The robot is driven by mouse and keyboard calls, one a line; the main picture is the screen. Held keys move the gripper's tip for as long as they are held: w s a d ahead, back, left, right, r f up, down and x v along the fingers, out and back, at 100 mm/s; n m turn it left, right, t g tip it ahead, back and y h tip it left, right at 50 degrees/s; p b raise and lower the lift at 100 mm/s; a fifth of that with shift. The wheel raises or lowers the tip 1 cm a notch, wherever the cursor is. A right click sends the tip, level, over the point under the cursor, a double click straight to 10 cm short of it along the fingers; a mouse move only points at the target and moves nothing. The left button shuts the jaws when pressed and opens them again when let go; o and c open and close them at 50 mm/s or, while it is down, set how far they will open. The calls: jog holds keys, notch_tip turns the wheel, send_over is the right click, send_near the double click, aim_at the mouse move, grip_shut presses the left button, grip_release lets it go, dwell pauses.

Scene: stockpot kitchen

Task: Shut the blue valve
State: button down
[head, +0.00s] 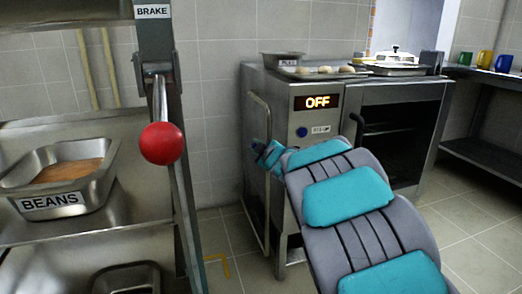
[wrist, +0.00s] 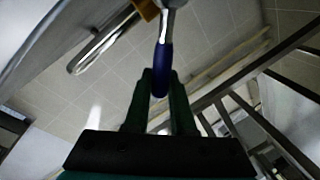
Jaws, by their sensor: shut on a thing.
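The blue valve shows in the wrist view as a lever with a blue grip (wrist: 164,60) on a metal stem, with a brass-coloured fitting at the top edge. My gripper (wrist: 160,82) has its two dark fingers on either side of the lower end of the blue grip and is shut on it. In the head view my gripper (head: 264,153) is at the left side of the steel oven (head: 300,165). There my own wrist and the oven's side hide most of the valve.
The oven's display reads OFF, with a blue knob (head: 302,132) below it. At the left is a rack with a red-knobbed BRAKE lever (head: 161,143) and a BEANS pan (head: 62,205). A bent pipe (head: 262,180) runs along the oven's left side.

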notch_tip(320, 180, down, 6)
jog(key=a+n+h+b, duration=0.2)
jog(key=n+b, duration=0.4)
jog(key=shift+s+n, duration=0.35)
jog(key=shift+n, duration=0.05)
jog(key=shift+a, duration=0.1)
jog(key=c, duration=1)
grip_release()
jog(key=shift+c, duration=0.2)
jog(key=v, duration=0.7)
jog(key=shift+s, duration=0.4)
